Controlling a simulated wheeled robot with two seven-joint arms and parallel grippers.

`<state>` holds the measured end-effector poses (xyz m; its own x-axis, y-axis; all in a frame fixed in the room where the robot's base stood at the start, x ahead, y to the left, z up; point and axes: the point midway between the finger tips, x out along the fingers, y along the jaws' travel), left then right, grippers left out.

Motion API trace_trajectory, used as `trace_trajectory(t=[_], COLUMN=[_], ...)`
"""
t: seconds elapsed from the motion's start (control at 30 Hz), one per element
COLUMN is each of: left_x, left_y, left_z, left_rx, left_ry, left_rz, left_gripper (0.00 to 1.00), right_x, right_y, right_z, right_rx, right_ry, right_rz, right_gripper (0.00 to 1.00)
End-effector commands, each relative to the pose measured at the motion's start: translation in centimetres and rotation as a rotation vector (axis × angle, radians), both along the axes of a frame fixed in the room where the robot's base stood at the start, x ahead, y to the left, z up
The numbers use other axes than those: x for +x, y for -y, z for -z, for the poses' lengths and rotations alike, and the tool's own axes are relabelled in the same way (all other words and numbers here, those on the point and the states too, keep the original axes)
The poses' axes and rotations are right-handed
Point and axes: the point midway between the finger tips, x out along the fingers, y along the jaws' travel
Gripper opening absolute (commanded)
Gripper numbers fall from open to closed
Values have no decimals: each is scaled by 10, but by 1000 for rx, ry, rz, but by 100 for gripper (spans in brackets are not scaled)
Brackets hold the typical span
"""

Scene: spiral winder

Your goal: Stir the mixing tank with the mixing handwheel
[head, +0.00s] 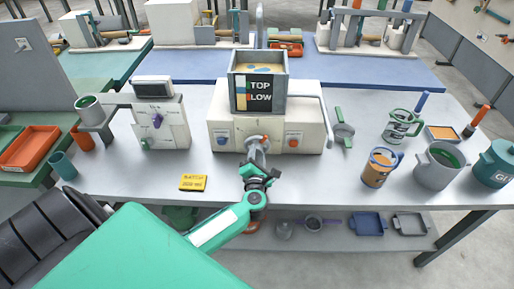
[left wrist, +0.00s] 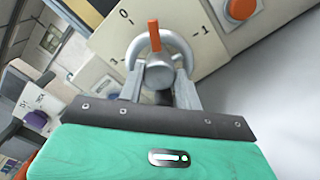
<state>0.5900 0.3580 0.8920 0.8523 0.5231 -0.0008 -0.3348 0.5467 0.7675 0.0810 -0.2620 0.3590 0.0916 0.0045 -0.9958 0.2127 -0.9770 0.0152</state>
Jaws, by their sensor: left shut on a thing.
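The mixing handwheel (left wrist: 178,43) is a grey ring with an orange pointer on the front of a cream machine (head: 223,130). It also shows small in the head view (head: 262,141). My left gripper (left wrist: 160,90) is shut on the handwheel's grey hub, with one finger on each side. In the wrist view the orange pointer stands near upright, between the marks 0 and 1. In the head view my left gripper (head: 257,165) reaches the machine's front. The mixing tank (head: 279,93), a grey square box with tan contents, sits on top. My right gripper is out of view.
A smaller white device (head: 161,125) stands left of the machine, and a yellow label (head: 193,182) lies in front. An orange knob (head: 293,140) is right of the handwheel.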

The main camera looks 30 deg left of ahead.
Motion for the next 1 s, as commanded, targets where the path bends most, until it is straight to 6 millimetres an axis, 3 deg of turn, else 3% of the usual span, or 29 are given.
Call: trace_trajectory(t=[0.03,0.4,1.0], left_x=[0,0,0], left_y=[1,2,2], left_z=[-5,-3,1], left_rx=[34,334,798], left_ry=[-27,-210,-494], left_rz=[0,1,4], left_gripper=[12,12,12], right_x=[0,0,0], right_y=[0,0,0], right_z=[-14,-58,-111], right_rx=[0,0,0], right_ry=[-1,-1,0], right_rz=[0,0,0], right_gripper=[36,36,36])
